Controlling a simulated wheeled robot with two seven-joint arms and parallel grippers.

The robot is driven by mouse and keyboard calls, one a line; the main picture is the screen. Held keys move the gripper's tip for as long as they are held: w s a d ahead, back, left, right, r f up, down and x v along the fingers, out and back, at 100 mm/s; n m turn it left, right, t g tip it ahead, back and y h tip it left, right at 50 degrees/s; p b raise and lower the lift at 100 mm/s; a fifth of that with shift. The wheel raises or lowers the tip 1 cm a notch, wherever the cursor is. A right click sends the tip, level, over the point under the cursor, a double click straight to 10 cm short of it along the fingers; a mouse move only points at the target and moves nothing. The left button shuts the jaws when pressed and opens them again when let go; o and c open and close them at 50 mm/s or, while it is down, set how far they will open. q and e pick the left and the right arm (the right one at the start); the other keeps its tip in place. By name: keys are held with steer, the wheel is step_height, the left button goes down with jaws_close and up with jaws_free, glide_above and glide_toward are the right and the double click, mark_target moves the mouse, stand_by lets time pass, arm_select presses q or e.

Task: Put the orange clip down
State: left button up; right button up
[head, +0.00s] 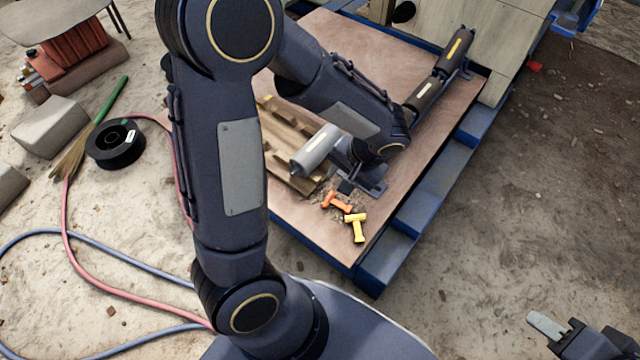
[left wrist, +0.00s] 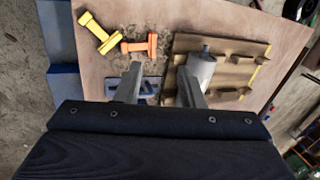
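The orange clip (head: 337,202) lies on the brown board beside the yellow clip (head: 356,227). In the left wrist view the orange clip (left wrist: 139,45) is just beyond the tip of the left-hand finger, with the yellow clip (left wrist: 99,33) further left. My left gripper (left wrist: 160,72) is open, its two fingers apart with nothing between them; in the head view it is partly hidden by my arm, close above the orange clip. My right gripper (head: 560,328) is at the lower right corner, cut by the edge, away from the clips; its opening is unclear.
A grey cylinder (head: 316,150) lies on a wooden rack (head: 287,133) beside my left gripper. The brown board (head: 318,232) has a blue frame (head: 385,260) along its edge. A black spool (head: 115,143), broom and hoses lie on the ground at left. The ground at right is mostly clear.

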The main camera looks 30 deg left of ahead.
arm_select(q)
steer(key=s+r+n+t+h, duration=0.1)
steer(key=s+r+t+h, duration=0.4)
steer(key=s+r, duration=0.8)
steer(key=h, duration=0.2)
steer(key=shift+s+d+n+t+h, duration=0.2)
steer(key=shift+s+n+t+h, duration=0.1)
steer(key=shift+s, duration=0.1)
steer(key=shift+r, duration=0.1)
step_height(320, 180, up, 32)
steer(key=p, duration=3.2)
steer(key=shift+r, duration=0.2)
steer(key=shift+a, duration=0.1)
